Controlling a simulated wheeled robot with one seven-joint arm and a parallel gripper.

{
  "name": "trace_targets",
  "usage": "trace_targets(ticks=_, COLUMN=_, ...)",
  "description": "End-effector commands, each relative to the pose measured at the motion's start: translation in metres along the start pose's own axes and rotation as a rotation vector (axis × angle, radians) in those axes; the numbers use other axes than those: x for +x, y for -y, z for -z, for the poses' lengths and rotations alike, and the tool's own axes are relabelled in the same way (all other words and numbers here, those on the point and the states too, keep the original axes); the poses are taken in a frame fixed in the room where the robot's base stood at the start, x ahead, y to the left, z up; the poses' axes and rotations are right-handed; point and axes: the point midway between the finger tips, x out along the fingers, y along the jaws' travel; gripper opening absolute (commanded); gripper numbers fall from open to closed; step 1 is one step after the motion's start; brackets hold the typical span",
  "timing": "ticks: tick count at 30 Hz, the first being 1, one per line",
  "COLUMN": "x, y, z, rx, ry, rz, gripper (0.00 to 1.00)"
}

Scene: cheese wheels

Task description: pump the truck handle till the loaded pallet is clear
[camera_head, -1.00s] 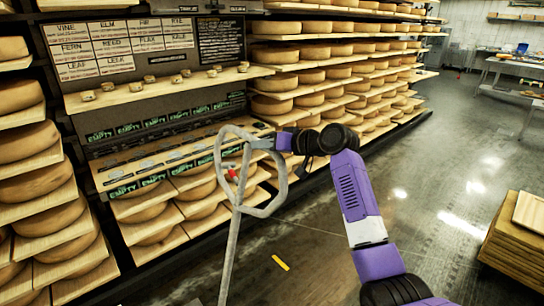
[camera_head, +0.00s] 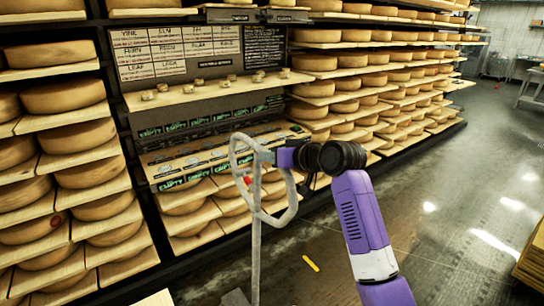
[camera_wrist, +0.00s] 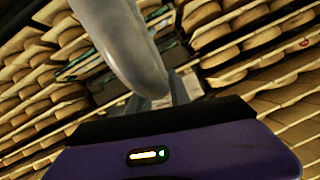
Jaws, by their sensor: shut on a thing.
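The truck handle (camera_head: 256,240) is a grey loop on a long straight shaft, with a small red part inside the loop. It stands near upright left of my arm in the head view. My gripper (camera_head: 268,155) is shut on the upper right side of the loop. In the wrist view the grey handle bar (camera_wrist: 122,40) runs down between my gripper's fingers (camera_wrist: 165,92), large and close. The truck's body and forks are not clearly seen. The loaded pallet cannot be made out; only pale corners show at the bottom edge.
Shelves of cheese wheels (camera_head: 90,175) fill the left and back. A board with name cards (camera_head: 178,48) hangs above a shelf of small pieces. A wooden stack (camera_head: 533,255) stands at the right edge. A yellow strip (camera_head: 311,263) lies on open grey floor.

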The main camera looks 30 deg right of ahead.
Motion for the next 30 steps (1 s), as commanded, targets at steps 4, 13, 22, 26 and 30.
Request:
trace_targets(ticks=4, x=0.0, y=0.0, z=-0.001, rx=0.0, ry=0.002, rz=0.001, gripper=0.0)
trace_targets(ticks=13, x=0.0, y=0.0, z=-0.001, rx=0.001, ry=0.002, rz=0.001, gripper=0.45)
trace_targets(ticks=22, x=-0.01, y=-0.001, z=-0.001, rx=0.001, ry=0.0, rz=0.0, gripper=0.45)
trace_targets(ticks=26, x=-0.03, y=-0.001, z=-0.002, rx=0.001, ry=-0.002, rz=0.0, gripper=0.45)
trace_targets(ticks=30, x=-0.053, y=0.0, z=-0.002, rx=0.0, ry=-0.001, rz=0.001, gripper=0.45)
